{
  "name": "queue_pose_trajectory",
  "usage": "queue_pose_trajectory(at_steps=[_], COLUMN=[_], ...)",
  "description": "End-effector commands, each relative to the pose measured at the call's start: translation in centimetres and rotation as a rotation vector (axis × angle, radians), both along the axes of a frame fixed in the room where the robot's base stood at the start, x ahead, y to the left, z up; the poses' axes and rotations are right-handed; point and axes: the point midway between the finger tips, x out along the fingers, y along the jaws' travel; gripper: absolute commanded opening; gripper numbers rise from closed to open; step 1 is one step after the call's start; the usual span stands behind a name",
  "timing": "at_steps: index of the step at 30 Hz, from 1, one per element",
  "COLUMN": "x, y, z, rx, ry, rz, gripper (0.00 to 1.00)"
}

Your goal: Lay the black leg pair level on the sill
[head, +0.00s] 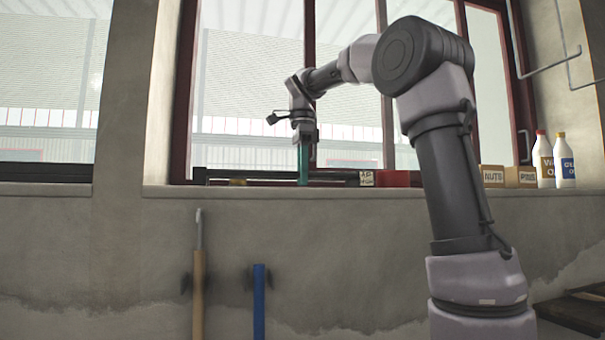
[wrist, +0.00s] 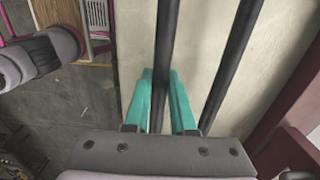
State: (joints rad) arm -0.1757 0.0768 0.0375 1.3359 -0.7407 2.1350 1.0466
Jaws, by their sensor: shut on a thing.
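The black leg pair (head: 262,174) runs lengthwise along the sill (head: 300,191) in the head view and looks nearly level. In the wrist view it shows as two long dark bars, one held bar (wrist: 166,40) and one bar (wrist: 236,55) nearer the window. My gripper (head: 304,181) points down at the sill with its teal fingers. In the wrist view the gripper (wrist: 160,82) is shut on the left-hand bar, one finger on each side. The other bar passes outside the right finger. I cannot tell whether the bars touch the sill all along.
A small labelled box (head: 366,179) and a red block (head: 397,179) stand right of the bars. Two cartons (head: 507,177) and two bottles (head: 554,160) stand farther right. A small yellowish thing (head: 237,182) shows by the bars. The window frame (wrist: 292,85) is close behind.

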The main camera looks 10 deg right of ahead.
Motion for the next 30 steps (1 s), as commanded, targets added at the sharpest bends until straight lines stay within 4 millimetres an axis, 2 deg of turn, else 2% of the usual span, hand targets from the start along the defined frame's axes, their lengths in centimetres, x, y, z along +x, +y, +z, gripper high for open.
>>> queue_pose_trajectory(at_steps=[2,3,5,6,17,20,30], x=[0.0,0.0,0.0,0.0,0.0,0.1,0.1], y=[0.0,0.0,0.0,0.0,0.0,0.0,0.0], z=[0.1,0.1,0.1,0.1,0.4,1.5,7.8], rx=[0.0,0.0,0.0,0.0,-0.001,-0.001,0.0], ry=[-0.001,-0.001,-0.001,-0.001,0.0,-0.002,-0.003], rz=[0.0,0.0,0.0,0.0,0.0,0.0,-0.001], gripper=[0.0,0.31,0.54,0.58,0.58,0.58,0.58])
